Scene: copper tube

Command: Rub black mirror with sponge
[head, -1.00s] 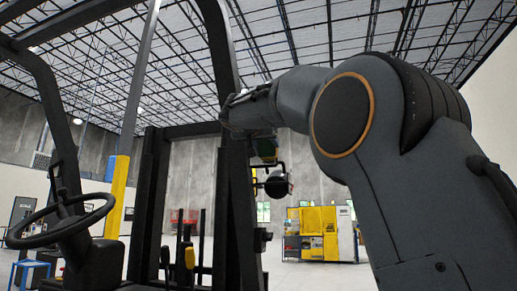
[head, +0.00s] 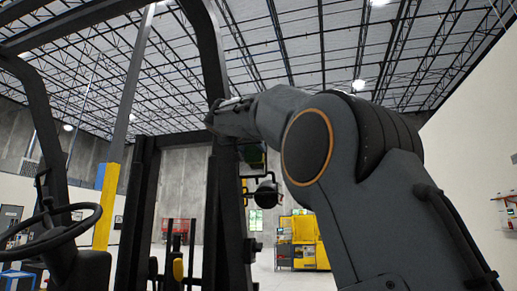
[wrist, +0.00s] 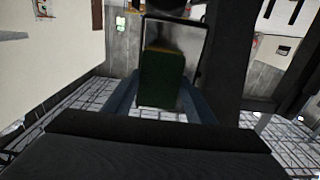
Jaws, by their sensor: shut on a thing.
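The sponge (wrist: 162,85) is green with a yellow edge and is upright between the two fingers of my gripper (wrist: 162,80), which is shut on it. The black mirror (wrist: 190,48) is a dark-framed rectangle right behind the sponge in the wrist view. Its glass shows a dim reflection, and the sponge covers its lower middle. I cannot tell whether the sponge touches the glass. In the head view the mirror (head: 254,156) shows partly beside the forklift's post, below my forearm. My gripper's fingers are hidden there behind the arm and post.
The forklift's black post (head: 226,180) stands close to my forearm. A round black lamp (head: 268,192) hangs under the mirror. A steering wheel (head: 50,228) is at left. A yellow machine (head: 303,243) stands far off across open floor. A pale wall (head: 470,170) is at right.

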